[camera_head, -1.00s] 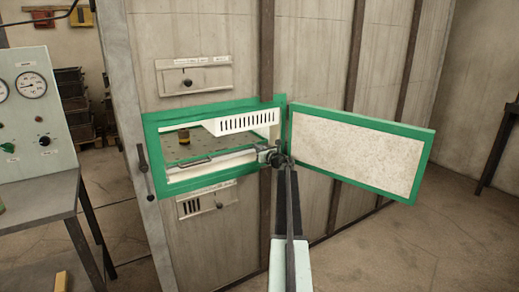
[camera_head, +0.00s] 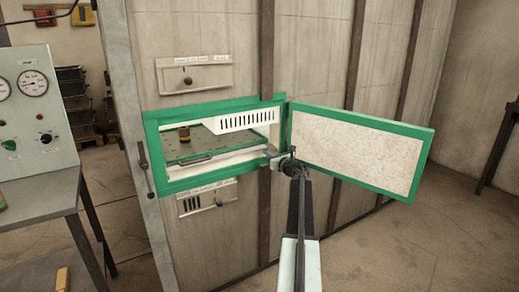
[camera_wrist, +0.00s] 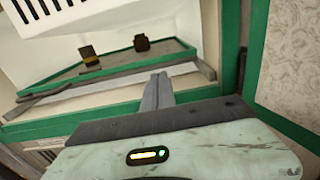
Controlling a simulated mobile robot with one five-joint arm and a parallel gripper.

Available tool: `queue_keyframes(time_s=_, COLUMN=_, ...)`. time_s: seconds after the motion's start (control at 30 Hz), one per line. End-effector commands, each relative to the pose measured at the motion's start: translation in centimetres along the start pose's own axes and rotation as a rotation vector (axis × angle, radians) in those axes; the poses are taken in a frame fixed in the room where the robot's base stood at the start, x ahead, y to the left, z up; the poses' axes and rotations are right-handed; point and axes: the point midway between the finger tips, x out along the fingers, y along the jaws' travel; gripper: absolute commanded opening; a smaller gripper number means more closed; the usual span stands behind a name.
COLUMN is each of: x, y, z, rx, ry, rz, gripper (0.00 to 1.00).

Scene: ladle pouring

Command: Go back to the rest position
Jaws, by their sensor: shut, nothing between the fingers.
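My gripper (camera_head: 271,152) is by the right edge of the green-framed opening (camera_head: 152,150), near the hinge side of its open door. In the wrist view its fingers (camera_wrist: 158,90) are together and empty, pointing toward the opening. Inside the opening lies a flat perforated tray (camera_head: 215,143) with a bar handle (camera_head: 195,161) along its front. A small dark pot with a yellowish band (camera_head: 185,134) stands on it. The wrist view shows two small objects on the tray, a brown one (camera_wrist: 141,43) and a yellowish-dark one (camera_wrist: 89,54).
The green-edged door (camera_head: 355,150) stands open to the right, close to my arm. A gauge panel on a grey table (camera_head: 40,192) is at the left. Small drawer fronts (camera_head: 194,75) sit above and below the opening. The floor at right is clear.

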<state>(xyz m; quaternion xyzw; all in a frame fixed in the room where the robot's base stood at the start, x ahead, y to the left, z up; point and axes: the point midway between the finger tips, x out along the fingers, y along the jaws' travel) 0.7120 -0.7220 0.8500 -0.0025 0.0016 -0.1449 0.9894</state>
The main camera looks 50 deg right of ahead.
Motion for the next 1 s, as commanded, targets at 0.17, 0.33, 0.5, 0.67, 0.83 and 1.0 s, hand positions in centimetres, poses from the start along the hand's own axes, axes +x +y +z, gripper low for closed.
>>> queue_keyframes(time_s=0.17, x=-3.2, y=0.1, z=-0.1, rx=0.0, ry=0.001, rz=-0.001, gripper=0.0)
queue_keyframes(time_s=0.33, x=-4.0, y=0.2, z=-0.1, rx=-0.001, ry=0.001, rz=0.002, gripper=0.0)
queue_keyframes(time_s=0.5, x=-3.9, y=0.2, z=-0.1, rx=-0.001, ry=0.001, rz=0.003, gripper=0.0)
queue_keyframes(time_s=0.67, x=-3.4, y=1.1, z=0.2, rx=0.037, ry=-0.013, rz=-0.012, gripper=0.0)
queue_keyframes(time_s=0.83, x=-0.3, y=8.7, z=2.1, rx=0.49, ry=-0.137, rz=-0.179, gripper=0.0)
queue_keyframes(time_s=1.0, x=-0.7, y=20.5, z=-2.7, rx=1.263, ry=-0.19, rz=-0.472, gripper=0.0)
